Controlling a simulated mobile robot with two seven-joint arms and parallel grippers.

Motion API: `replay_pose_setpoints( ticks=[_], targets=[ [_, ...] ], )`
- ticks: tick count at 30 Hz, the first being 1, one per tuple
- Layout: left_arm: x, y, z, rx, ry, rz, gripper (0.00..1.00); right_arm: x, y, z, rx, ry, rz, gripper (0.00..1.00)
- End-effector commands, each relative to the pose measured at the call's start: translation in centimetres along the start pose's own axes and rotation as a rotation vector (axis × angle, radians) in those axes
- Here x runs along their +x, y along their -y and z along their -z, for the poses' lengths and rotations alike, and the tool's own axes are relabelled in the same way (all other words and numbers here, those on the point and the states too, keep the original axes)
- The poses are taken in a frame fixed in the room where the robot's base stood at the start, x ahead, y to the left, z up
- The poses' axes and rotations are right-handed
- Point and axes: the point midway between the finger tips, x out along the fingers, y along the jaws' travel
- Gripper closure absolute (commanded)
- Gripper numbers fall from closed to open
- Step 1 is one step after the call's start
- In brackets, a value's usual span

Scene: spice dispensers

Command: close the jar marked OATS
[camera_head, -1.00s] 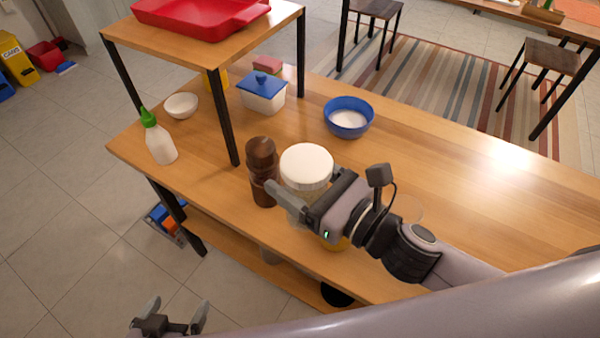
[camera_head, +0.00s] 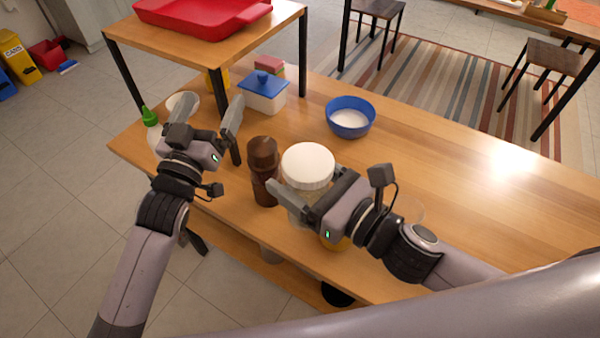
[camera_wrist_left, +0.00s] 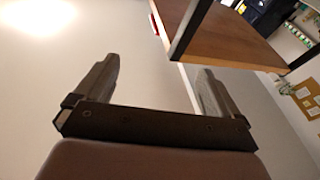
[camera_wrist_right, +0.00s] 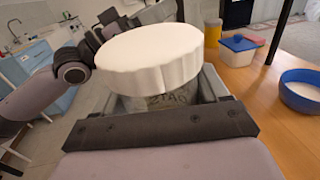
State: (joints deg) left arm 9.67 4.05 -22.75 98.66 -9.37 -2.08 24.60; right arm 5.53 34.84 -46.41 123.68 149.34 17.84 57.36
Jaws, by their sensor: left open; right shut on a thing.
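The jar (camera_head: 298,207) marked OATS stands on the wooden table at its near edge, with a wide white lid (camera_head: 308,166) over its mouth. In the right wrist view, the lid (camera_wrist_right: 150,55) is large and near, and part of the label shows on the jar (camera_wrist_right: 165,100) below it. I cannot tell whether the lid is fully seated. My right gripper (camera_head: 305,188) is shut around the jar body, below the lid. My left gripper (camera_head: 208,112) is open and empty, left of the jar, over the table's left part; it is also empty in the left wrist view (camera_wrist_left: 155,80).
A brown grinder (camera_head: 263,165) stands just left of the jar, between my grippers. A blue bowl (camera_head: 348,118), a blue-lidded box (camera_head: 263,94) and a green-tipped bottle (camera_head: 150,120) are around. A raised shelf (camera_head: 115,30) rises at the back left. The table's right side is mostly clear.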

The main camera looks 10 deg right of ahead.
Motion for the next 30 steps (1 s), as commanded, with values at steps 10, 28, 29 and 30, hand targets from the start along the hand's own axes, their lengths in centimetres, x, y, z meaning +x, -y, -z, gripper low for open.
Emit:
replay_pose_setpoints(
  ticks=[10,28,29,30],
  targets=[
    [5.5,-11.9,11.7,0.007,-0.316,-0.369,0.03,0.0,0.0,-0.1,0.000,0.002,-0.001,1.00],
    [-2.0,-34.5,20.7,0.216,-0.555,-1.295,0.03,0.0,0.0,-0.1,-0.001,0.002,-0.001,1.00],
    [-2.7,-35.2,20.6,0.236,-0.549,-1.343,0.03,0.0,0.0,-0.1,-0.001,0.002,-0.001,1.00],
    [-3.5,-36.1,20.3,0.264,-0.539,-1.406,0.03,0.0,0.0,-0.1,-0.001,0.002,-0.001,1.00]
  ],
)
